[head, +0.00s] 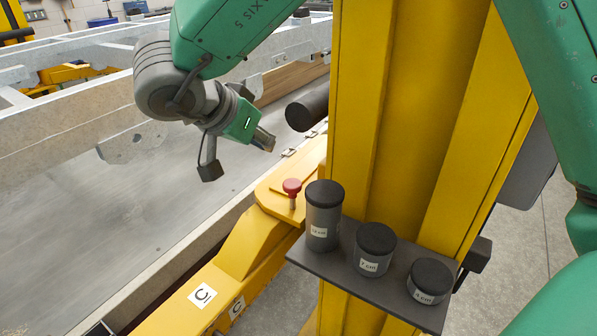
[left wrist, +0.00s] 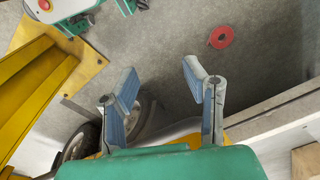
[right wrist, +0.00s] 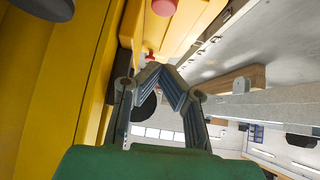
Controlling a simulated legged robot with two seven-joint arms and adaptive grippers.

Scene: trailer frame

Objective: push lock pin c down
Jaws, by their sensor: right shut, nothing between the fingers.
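A yellow column (head: 400,100) stands right of the pin. A dark shelf (head: 345,267) on it holds three labelled cylinders (head: 323,215). A dark round bar (head: 308,108) juts out near my right gripper. The grey trailer frame (head: 120,190) lies left. A red ring (left wrist: 221,37) lies on the floor.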

